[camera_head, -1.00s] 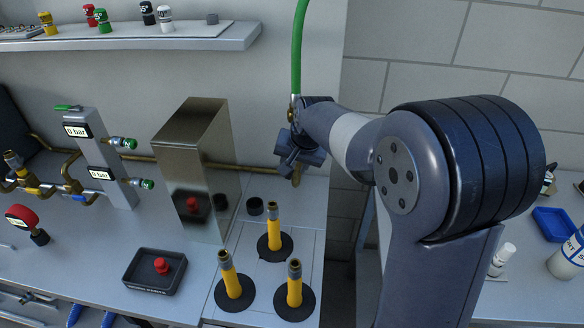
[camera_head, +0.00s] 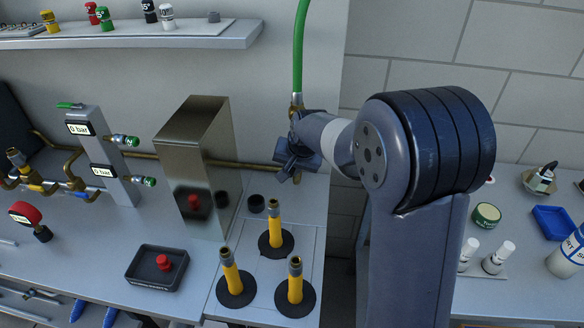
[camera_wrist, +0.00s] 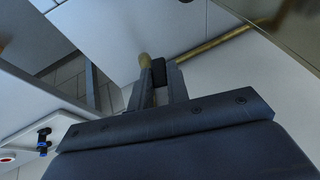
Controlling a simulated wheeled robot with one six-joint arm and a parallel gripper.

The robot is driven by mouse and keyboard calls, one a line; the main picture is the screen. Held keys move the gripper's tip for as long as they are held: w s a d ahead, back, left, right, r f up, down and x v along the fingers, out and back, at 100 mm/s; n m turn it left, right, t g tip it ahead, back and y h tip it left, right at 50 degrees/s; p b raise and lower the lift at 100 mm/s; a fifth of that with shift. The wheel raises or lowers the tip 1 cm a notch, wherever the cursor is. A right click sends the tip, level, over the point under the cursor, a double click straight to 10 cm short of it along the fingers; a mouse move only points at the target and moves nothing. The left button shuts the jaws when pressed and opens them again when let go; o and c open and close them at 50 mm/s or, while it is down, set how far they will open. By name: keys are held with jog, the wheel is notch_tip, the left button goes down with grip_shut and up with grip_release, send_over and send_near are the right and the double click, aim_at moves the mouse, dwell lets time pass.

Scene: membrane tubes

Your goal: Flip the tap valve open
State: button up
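A brass tap fitting (camera_head: 297,101) sits at the lower end of a green hose by the wall's edge in the head view. My gripper (camera_head: 292,160) is just below it, against the end of the brass pipe (camera_head: 232,166), and hides much of the tap there. In the wrist view, my gripper's fingers (camera_wrist: 158,88) stand apart with a dark block (camera_wrist: 159,72) between them. It may be the tap's handle; I cannot tell whether the fingers press on it. A rounded brass end (camera_wrist: 145,61) shows beside the left finger.
A shiny metal box (camera_head: 196,165) stands left of my gripper. Several yellow tubes on black bases (camera_head: 276,232) stand in front. A gauge panel (camera_head: 104,155) with green knobs is at left. A black tray with a red button (camera_head: 163,263) lies on the bench.

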grip_shut()
jog(key=shift+s+r+h+p, duration=0.1)
jog(key=shift+h+p, duration=0.5)
jog(key=shift+p, duration=0.25)
jog(key=shift+d+n+g+h, duration=0.3)
jog(key=shift+g+h, duration=0.1)
jog(key=shift+h, duration=0.5)
jog(key=o, duration=0.6)
grip_release()
